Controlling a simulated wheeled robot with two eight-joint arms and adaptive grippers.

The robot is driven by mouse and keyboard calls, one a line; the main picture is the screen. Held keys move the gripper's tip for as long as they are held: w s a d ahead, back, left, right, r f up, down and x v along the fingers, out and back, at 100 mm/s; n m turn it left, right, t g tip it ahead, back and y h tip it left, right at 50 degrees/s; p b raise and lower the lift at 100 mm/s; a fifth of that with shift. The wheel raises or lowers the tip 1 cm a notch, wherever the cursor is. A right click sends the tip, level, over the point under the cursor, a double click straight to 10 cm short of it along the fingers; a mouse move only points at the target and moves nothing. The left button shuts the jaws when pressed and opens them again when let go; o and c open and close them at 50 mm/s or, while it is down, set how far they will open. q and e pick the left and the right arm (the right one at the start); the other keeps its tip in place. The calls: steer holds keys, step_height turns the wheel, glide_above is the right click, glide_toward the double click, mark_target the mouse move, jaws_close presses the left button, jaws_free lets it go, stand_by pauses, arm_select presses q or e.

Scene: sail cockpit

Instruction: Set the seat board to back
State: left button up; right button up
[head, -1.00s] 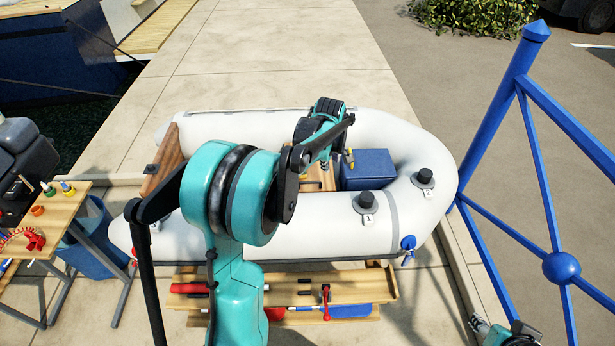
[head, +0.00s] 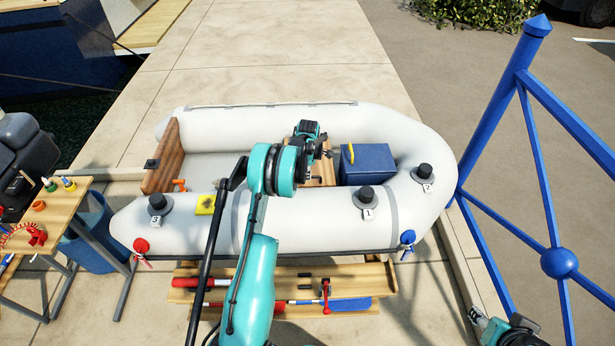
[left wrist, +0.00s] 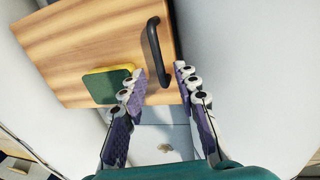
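The seat board (head: 327,174) is a wooden plank across the inside of the white inflatable boat, partly hidden by my left arm in the head view. In the left wrist view the board (left wrist: 95,45) has a black bar handle (left wrist: 155,50) near its right end. A green and yellow sponge (left wrist: 108,86) lies on the board. My left gripper (left wrist: 162,80) is open and empty, with its fingertips apart on either side of the handle's near end; I cannot tell the height gap. My right gripper (head: 482,321) shows only partly at the bottom right.
A blue box (head: 367,166) with a yellow handle stands right of the board. The boat's white tube (head: 300,222) carries black numbered fittings. A wooden transom (head: 163,160) closes the left end. A tool bench (head: 45,225) is at left, a blue metal frame (head: 535,130) at right.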

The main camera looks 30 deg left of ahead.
arm_select(q)
steer(key=shift+w+a+f, duration=0.15)
steer(key=shift+f, duration=1)
steer(key=shift+c, duration=0.4)
jaws_close()
steer(key=s+a+b, duration=0.1)
steer(key=s+a, duration=0.9)
steer(key=a, duration=0.4)
steer(key=shift+s+a, duration=0.25)
